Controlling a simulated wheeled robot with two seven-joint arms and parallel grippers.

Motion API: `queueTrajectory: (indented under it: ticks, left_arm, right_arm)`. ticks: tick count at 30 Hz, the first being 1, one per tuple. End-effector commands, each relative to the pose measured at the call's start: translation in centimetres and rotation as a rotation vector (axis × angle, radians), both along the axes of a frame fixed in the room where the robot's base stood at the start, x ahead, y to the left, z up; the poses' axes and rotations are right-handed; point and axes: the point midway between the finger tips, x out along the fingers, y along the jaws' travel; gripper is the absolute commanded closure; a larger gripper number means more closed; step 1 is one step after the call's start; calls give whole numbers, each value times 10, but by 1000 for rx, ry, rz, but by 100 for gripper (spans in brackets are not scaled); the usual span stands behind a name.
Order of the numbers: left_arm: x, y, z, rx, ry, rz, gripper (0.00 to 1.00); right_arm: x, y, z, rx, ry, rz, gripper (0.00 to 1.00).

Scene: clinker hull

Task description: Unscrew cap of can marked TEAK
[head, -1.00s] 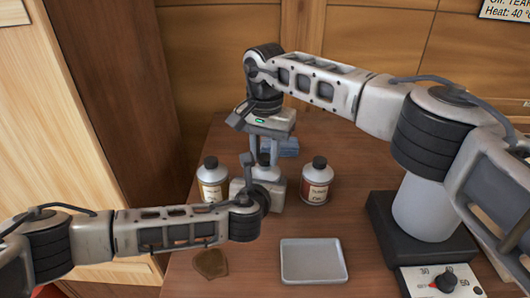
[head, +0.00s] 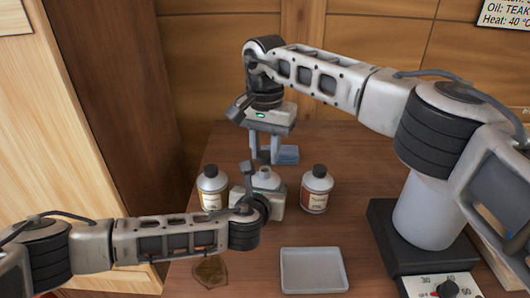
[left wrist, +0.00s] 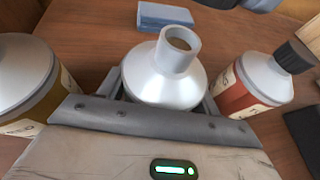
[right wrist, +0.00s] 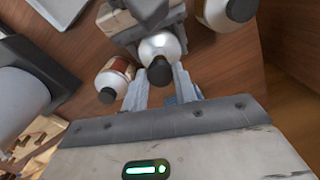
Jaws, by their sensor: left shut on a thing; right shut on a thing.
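The middle can (head: 266,180) stands upright on the table with its neck open; the bare opening shows in the left wrist view (left wrist: 179,42). Its label is hidden, so I cannot read TEAK on it. My left gripper (left wrist: 163,98) is shut around the can's body. My right gripper (head: 272,152) is above the can, pointing down. It is shut on the black cap (right wrist: 159,72), held between its fingertips and apart from the neck. The cap is hidden in the head view.
Capped cans stand close on both sides, a yellow-labelled one (head: 212,187) left and a red-labelled one (head: 316,189) right. A blue block (head: 288,155) lies behind. A grey tray (head: 313,270) and a brown patch (head: 210,271) are in front. A dial unit (head: 445,288) is at right.

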Motion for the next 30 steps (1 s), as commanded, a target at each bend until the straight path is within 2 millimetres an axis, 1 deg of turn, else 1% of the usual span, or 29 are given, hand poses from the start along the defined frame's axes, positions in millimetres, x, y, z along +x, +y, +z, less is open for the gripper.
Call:
queueTrajectory:
  ticks: [1,3,6,12,13,14,15,16,25,28,30]
  left_arm:
    - [0,0,0,-1,-1,-1,100]
    - [0,0,0,-1,-1,-1,100]
    - [0,0,0,-1,-1,-1,100]
    - [0,0,0,0,-1,0,100]
    - [0,0,0,0,-1,0,34]
    - [0,0,0,0,-1,0,26]
    - [0,0,0,0,-1,0,14]
    - [0,0,0,0,-1,0,11]
    - [-1,0,1,0,0,-1,11]
    - [-8,1,4,-2,0,-1,11]
    - [-16,4,7,-2,0,-1,11]
  right_arm:
    - [0,0,9,1,-3,0,99]
    - [0,1,18,1,-2,0,99]
    - [0,0,27,1,-1,0,99]
    - [0,0,28,-1,1,1,99]
    - [0,0,28,-1,0,1,99]
    - [0,0,28,0,0,1,99]
    - [0,0,28,0,0,1,99]
    - [0,0,28,0,0,1,99]
    - [0,0,28,0,0,0,99]
    - [0,0,28,0,0,0,99]
    - [0,0,29,0,0,0,99]
